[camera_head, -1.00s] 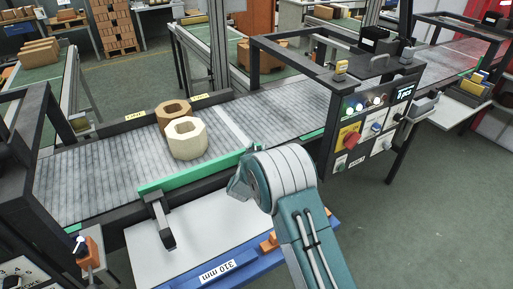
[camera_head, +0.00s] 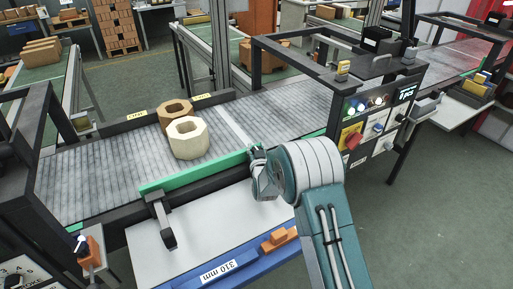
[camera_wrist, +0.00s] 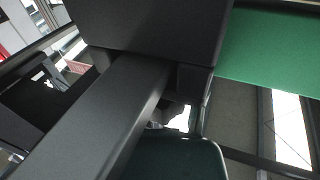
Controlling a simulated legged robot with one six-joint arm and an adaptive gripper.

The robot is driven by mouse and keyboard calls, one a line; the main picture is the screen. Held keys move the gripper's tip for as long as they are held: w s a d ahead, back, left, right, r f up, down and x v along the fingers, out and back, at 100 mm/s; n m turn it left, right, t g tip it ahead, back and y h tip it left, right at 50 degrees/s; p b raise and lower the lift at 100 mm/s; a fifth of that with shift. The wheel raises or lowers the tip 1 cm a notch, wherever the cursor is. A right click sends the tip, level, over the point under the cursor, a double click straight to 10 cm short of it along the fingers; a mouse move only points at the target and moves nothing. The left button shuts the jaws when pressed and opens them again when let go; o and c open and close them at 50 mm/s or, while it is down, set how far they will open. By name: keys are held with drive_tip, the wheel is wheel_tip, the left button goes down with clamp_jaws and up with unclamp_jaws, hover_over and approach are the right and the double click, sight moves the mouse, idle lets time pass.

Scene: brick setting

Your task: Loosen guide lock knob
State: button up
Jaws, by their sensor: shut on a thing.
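The green guide rail (camera_head: 195,172) runs along the near side of the conveyor and also shows at the upper right of the wrist view (camera_wrist: 270,45). A black bracket (camera_head: 161,222) supports its left part. My gripper (camera_head: 258,162) is at the rail's right end, partly hidden by my wrist. In the wrist view a black block (camera_wrist: 150,32) and a dark bar (camera_wrist: 105,120) fill much of the picture. My gripper is shut on the guide lock knob, which is mostly hidden below the block.
Two octagonal pieces, one brown (camera_head: 176,108) and one cream (camera_head: 188,138), sit on the conveyor belt (camera_head: 100,172). A control panel (camera_head: 375,125) with a red knob stands to the right. A white shelf (camera_head: 205,232) with a blue edge lies in front.

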drive_tip(key=shift+a, duration=0.1)
drive_tip(key=o, duration=0.9)
drive_tip(key=v, duration=1.2)
